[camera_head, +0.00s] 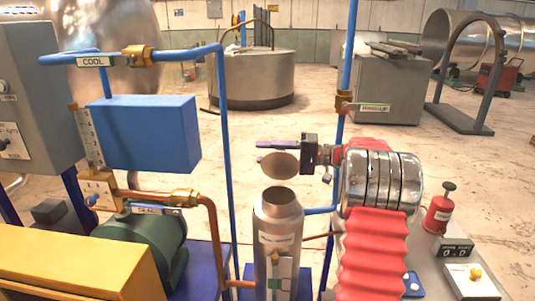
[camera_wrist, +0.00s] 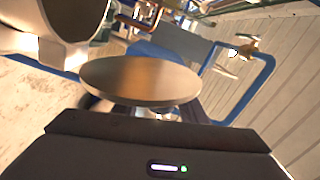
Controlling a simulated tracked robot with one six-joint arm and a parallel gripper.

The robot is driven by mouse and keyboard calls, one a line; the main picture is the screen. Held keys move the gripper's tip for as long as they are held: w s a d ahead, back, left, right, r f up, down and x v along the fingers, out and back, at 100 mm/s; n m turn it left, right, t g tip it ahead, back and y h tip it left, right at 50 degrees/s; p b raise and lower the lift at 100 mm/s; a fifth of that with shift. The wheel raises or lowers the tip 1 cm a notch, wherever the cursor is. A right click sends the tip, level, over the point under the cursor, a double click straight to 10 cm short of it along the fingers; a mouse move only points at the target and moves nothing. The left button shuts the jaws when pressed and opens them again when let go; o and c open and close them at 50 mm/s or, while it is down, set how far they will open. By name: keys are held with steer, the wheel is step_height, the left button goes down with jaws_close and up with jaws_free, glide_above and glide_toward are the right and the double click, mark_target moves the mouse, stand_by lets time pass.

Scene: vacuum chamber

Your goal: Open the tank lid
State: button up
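The tank (camera_head: 276,235) is an upright metal cylinder at the lower middle of the head view, and its round top is uncovered. In the wrist view the tank's rim and dark mouth (camera_wrist: 75,15) show at the upper left. The tank lid (camera_head: 279,165) is a round metal disc in the air above the tank, apart from its rim. The lid also fills the middle of the wrist view (camera_wrist: 140,80). My gripper (camera_head: 275,151) is at the lid and appears shut on it; the contact is mostly hidden by the lid and the gripper body.
Blue pipes (camera_head: 224,150) rise left of the tank, and another pipe (camera_head: 348,60) stands to its right. A blue box (camera_head: 150,133) and a green motor (camera_head: 150,240) are at the left. A red hand pump (camera_head: 440,210) stands at the right. Open floor lies behind.

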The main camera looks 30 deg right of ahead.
jaws_close()
steer(key=shift+d+f, duration=0.1)
stand_by(0.4)
steer(key=shift+w+d+f+m, duration=0.35)
steer(key=shift+w+d+m, duration=0.1)
steer(key=shift+w+m, duration=0.2)
steer(key=shift+w+d+f+m, duration=0.35)
steer(key=shift+w+m, duration=0.2)
steer(key=shift+m, duration=0.2)
steer(key=shift+c, duration=0.6)
jaws_free()
steer(key=shift+o, duration=1.3)
steer(key=shift+r, duration=0.2)
